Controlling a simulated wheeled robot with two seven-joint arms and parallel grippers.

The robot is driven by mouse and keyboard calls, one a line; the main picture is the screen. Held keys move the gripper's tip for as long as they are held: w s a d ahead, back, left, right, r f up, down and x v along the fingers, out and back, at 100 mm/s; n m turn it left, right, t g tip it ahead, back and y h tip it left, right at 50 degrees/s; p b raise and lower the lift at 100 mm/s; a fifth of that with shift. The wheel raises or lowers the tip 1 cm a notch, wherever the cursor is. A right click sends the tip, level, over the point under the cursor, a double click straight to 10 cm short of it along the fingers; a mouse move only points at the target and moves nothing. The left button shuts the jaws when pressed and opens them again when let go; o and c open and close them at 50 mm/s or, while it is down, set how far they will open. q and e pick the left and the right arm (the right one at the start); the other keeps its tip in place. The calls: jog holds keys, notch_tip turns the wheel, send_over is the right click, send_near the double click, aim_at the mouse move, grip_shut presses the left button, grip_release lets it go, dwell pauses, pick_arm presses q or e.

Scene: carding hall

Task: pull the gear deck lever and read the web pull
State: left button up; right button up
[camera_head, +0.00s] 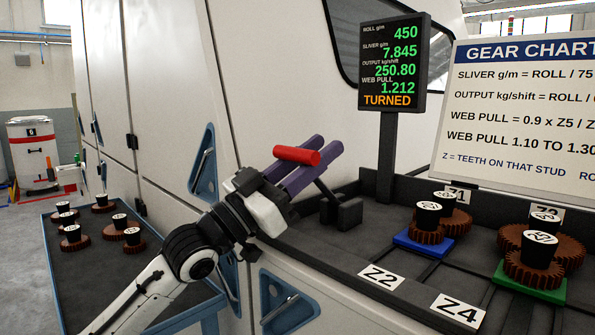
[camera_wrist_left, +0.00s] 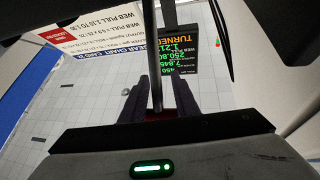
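The gear deck lever has a red handle (camera_head: 297,155) and a dark rod on a black base (camera_head: 343,214) at the deck's left end. My left gripper (camera_head: 313,160) is at the lever, its two purple fingers shut about the handle. In the left wrist view the rod (camera_wrist_left: 157,60) runs up between the fingers, with a sliver of red at their base. The display (camera_head: 392,65) reads roll 450, sliver 7.845, output 250.80, web pull 1.212 and TURNED in orange. It also shows upside down in the wrist view (camera_wrist_left: 178,52). My right gripper is out of view.
Brown gears with black knobs stand on a blue plate (camera_head: 408,243) and a green plate (camera_head: 527,289). Z2 and Z4 labels lie in front. A gear chart (camera_head: 520,110) gives web pull 1.10 to 1.30. More gears sit on a side table (camera_head: 75,283) at left.

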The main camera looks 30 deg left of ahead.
pick_arm(q)
jog(key=b+v, duration=0.3)
jog(key=v, duration=0.6)
jog(key=shift+s+a, duration=0.2)
jog(key=shift+s, duration=0.1)
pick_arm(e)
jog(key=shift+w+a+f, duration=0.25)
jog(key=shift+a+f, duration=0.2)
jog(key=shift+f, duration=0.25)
pick_arm(q)
jog(key=shift+f, duration=0.15)
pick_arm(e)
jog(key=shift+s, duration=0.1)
